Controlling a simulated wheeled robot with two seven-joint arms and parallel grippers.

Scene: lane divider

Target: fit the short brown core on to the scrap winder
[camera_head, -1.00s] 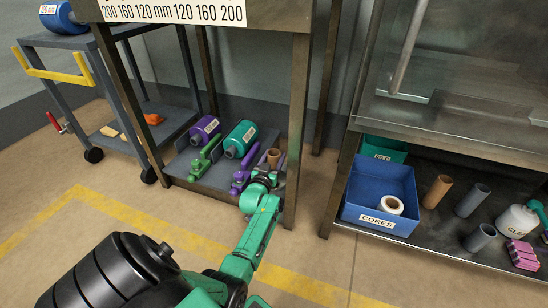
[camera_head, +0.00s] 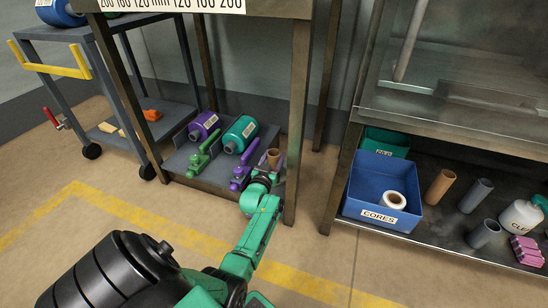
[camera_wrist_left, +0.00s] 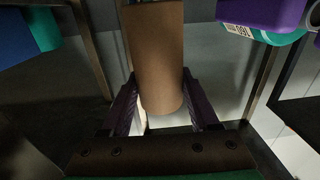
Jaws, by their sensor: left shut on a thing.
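The short brown core (camera_head: 273,158) is in my left gripper (camera_head: 267,172), beside the front right leg of the stand, by its lower shelf. In the left wrist view the brown core (camera_wrist_left: 157,50) stands nearly upright between the dark purple fingers of the left gripper (camera_wrist_left: 162,100), which are shut on it. The core's far end runs out of that view at the top. I cannot tell for sure which thing is the scrap winder. My right gripper is not in view.
The stand's lower shelf (camera_head: 212,172) holds a purple roll (camera_head: 204,126), a teal roll (camera_head: 240,134) and green and purple tools. Right, a metal shelf carries a blue CORES bin (camera_head: 350,208), a taller brown core (camera_head: 439,187) and grey cores. A cart (camera_head: 150,130) is left. Floor between is clear.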

